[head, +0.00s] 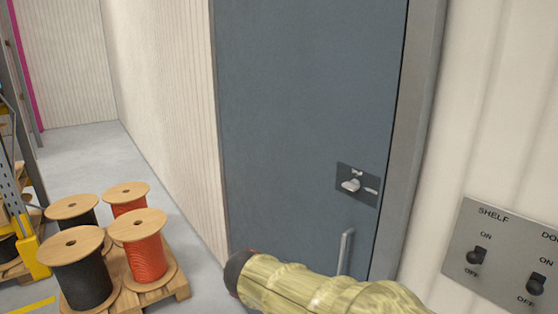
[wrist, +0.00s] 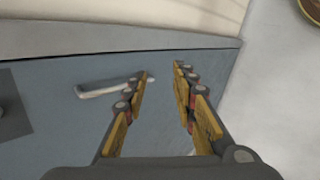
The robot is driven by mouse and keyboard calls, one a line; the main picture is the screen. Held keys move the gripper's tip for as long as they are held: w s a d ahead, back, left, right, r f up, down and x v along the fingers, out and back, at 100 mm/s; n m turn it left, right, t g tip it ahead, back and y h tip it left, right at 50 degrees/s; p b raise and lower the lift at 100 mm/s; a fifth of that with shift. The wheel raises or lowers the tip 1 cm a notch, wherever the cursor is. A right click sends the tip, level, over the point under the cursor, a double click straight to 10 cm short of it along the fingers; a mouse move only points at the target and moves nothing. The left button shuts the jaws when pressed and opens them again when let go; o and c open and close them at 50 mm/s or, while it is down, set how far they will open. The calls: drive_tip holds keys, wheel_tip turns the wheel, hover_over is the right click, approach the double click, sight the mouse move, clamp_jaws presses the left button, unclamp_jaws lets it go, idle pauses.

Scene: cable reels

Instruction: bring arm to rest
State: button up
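My arm (head: 310,287) reaches in from the bottom right in the head view, a pale yellow limb with a dark end in front of the lower part of a blue-grey door. My gripper (wrist: 164,72) shows in the wrist view with its two yellow-and-dark fingers apart and nothing between them. The blue-grey door (head: 290,110) is behind it and appears closed. A pale door handle (wrist: 108,88) lies beyond the left finger in the wrist view, and its upright bar (head: 345,250) shows just above my arm in the head view.
A latch plate (head: 356,184) sits above the handle. A switch panel (head: 500,258) marked SHELF is on the wall at right. Cable reels (head: 138,248) stand on a wooden pallet (head: 178,281) at lower left, near a rack (head: 22,170). The grey floor (head: 85,155) beyond is clear.

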drive_tip(key=s+d+f+m+g+y, duration=0.15)
drive_tip(key=s+m+y, duration=0.25)
drive_tip(key=s, duration=0.7)
drive_tip(key=s+d+m+t+y, duration=0.1)
drive_tip(key=s+d+m+y, duration=0.25)
drive_tip(key=s, duration=0.65)
drive_tip(key=shift+m, duration=0.85)
drive_tip(key=d+r, duration=0.1)
drive_tip(key=s+d+r, duration=0.1)
drive_tip(key=d+r, duration=0.1)
